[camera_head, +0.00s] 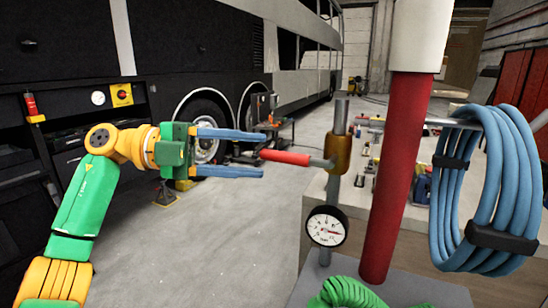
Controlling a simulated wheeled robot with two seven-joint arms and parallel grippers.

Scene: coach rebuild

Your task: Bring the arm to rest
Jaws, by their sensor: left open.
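My left arm comes in from the left, with green and yellow links. My left gripper (258,153) is open, its two blue fingers pointing right. The red handle (285,157) of a valve on an upright pipe lies just right of the fingertips, at a height between them. I cannot tell from this one view whether the handle is clear of the fingers in depth. My right gripper is not in view.
A pressure gauge (326,226) hangs below the valve. A red and white post (398,170) stands close on the right, beside a coiled blue hose (487,190). A green hose (345,293) lies at the bottom.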

